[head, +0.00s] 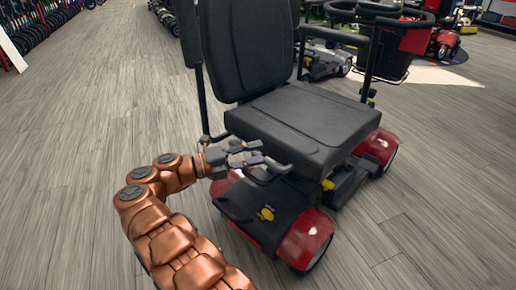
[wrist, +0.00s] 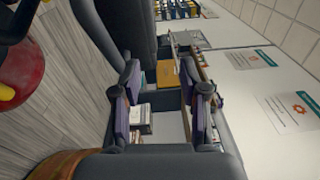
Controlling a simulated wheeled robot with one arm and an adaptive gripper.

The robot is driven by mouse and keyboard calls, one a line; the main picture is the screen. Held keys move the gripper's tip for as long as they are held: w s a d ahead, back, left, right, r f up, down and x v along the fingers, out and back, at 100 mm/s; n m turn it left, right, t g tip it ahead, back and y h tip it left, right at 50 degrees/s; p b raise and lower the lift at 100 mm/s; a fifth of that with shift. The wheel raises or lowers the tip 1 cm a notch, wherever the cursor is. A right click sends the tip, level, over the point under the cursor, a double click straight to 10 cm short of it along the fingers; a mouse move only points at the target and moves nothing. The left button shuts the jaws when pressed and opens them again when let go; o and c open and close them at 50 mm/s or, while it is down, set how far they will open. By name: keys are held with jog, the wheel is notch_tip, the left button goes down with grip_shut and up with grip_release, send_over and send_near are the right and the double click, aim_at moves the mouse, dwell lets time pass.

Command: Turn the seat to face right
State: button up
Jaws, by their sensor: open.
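The black padded seat (head: 300,125) is on a red and black scooter (head: 305,240) in the head view. Its tall backrest (head: 245,50) is at the upper left, and the cushion reaches toward the lower right. My gripper (head: 262,160) is at the cushion's near left edge, by a thin dark bar. I cannot tell whether it touches the bar. In the wrist view my gripper (wrist: 166,106) has its two fingers apart, with only distant background visible between them. Large dark padded parts, likely of the seat, show at upper left there.
A black basket (head: 385,50) and handlebar are at the scooter's far end. More scooters (head: 328,58) stand behind, and a row of bikes (head: 35,22) is at far left. Wood-look floor (head: 80,130) is free at left and lower right.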

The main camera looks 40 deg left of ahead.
jog(key=shift+s+a+f+p, duration=0.15)
jog(key=shift+s+p, duration=0.1)
jog(key=shift+s, duration=0.15)
jog(key=shift+s+a+f+p, duration=0.15)
jog(key=shift+s+p, duration=0.1)
jog(key=shift+s, duration=0.15)
jog(key=shift+r, duration=0.1)
